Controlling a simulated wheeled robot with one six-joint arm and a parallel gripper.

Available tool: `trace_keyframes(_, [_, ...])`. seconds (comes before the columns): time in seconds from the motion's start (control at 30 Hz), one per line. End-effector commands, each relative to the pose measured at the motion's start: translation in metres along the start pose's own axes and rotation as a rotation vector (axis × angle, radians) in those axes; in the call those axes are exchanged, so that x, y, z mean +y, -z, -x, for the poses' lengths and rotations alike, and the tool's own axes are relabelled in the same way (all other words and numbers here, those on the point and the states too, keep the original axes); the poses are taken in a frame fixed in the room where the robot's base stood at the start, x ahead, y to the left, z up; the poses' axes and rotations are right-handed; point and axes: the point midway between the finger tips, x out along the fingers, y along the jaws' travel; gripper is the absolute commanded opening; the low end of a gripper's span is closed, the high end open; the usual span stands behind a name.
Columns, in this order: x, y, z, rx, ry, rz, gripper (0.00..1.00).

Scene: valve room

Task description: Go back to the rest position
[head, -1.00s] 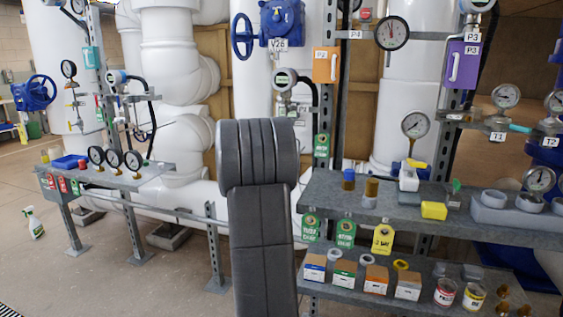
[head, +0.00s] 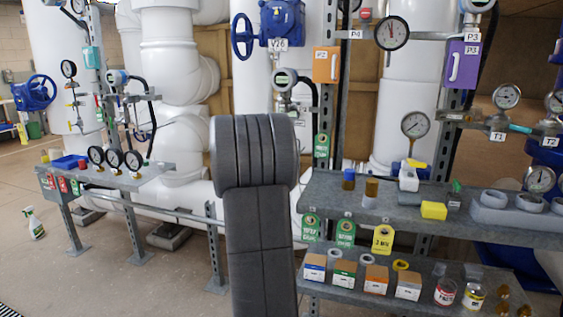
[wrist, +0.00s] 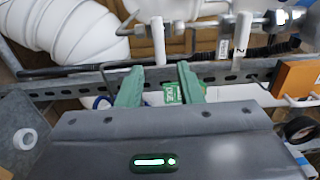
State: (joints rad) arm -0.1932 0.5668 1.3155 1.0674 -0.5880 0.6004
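My gripper (wrist: 160,68) shows in the wrist view as two green fingers standing apart, with nothing held between them. A green hanging tag (wrist: 172,92) shows in the gap, behind the fingers. In the head view my dark grey arm rises in the middle of the picture and hides the gripper. The arm's upper end is in front of the white pipes, left of the right-hand shelf.
The right-hand grey shelf (head: 418,213) holds fittings, a yellow block (head: 434,210) and cups. Small boxes and jars stand on a lower shelf. A left shelf (head: 140,178) holds gauges. A spray bottle (head: 33,223) stands on the floor at left.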

Motion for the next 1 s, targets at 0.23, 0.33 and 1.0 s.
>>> trace_keyframes(0.23, [0.000, 0.001, -0.050, 0.002, 0.000, 0.000, 0.33])
trace_keyframes(0.33, [-0.007, 0.000, -0.057, -0.001, 0.000, 0.049, 0.33])
trace_keyframes(1.0, [-0.012, -0.003, -0.056, 0.000, 0.000, 0.512, 0.33])
